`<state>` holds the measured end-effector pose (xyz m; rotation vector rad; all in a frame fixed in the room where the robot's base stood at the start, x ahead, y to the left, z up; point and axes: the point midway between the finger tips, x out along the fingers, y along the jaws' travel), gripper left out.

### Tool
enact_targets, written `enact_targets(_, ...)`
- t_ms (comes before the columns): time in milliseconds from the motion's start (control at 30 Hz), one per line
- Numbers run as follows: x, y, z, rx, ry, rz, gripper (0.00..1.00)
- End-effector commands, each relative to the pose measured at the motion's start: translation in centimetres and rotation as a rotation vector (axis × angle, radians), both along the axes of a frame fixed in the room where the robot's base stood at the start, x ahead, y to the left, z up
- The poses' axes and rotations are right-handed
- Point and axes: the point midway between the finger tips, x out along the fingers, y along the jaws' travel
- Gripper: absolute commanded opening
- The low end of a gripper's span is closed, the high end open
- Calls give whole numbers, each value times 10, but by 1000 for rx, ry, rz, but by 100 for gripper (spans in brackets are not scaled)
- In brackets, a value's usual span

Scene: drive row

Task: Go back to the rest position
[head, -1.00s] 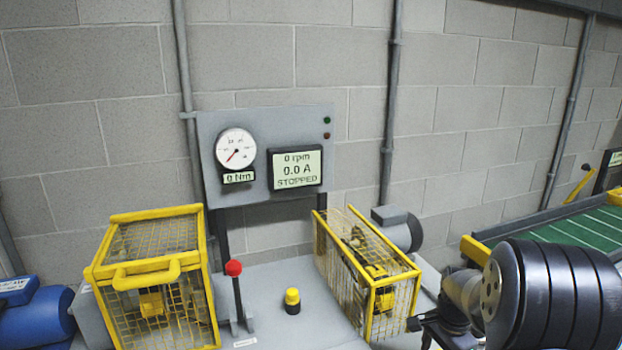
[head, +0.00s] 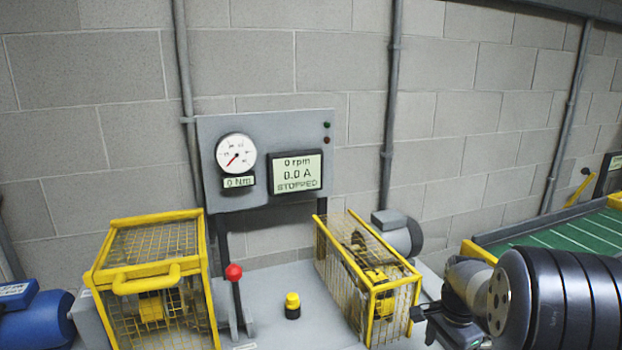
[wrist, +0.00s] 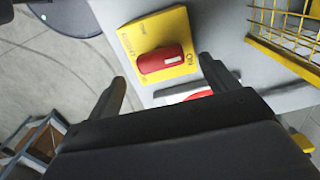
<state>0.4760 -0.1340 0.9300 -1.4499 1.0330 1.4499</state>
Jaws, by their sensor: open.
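My gripper (head: 416,314) shows at the lower right of the head view, just right of the right yellow mesh guard (head: 367,280). In the wrist view my gripper (wrist: 162,70) has its two dark fingers spread apart with nothing held between them. Past the fingertips is a yellow plate with a red rotary switch (wrist: 166,58) and an ON marking. I cannot tell how far the fingertips are from it. Part of a red round thing (wrist: 198,95) shows near the right finger, mostly hidden by my gripper.
A left mesh guard (head: 150,270), a red-knobbed lever (head: 234,272) and a yellow button (head: 292,300) stand on the grey bench. The gauge panel (head: 262,130) reads 0 rpm, 0.0 A, STOPPED. A green conveyor (head: 575,235) lies at right. A grey motor (head: 398,235) sits behind the right guard.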

Motion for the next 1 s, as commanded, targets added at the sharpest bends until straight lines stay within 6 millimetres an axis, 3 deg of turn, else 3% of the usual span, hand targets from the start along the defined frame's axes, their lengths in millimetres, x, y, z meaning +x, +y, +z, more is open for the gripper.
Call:
enact_targets(100,-1,0,-26,2,5,0,82)
enact_targets(200,0,0,-40,0,0,18,82)
enact_targets(1000,0,0,-38,0,0,672,82)
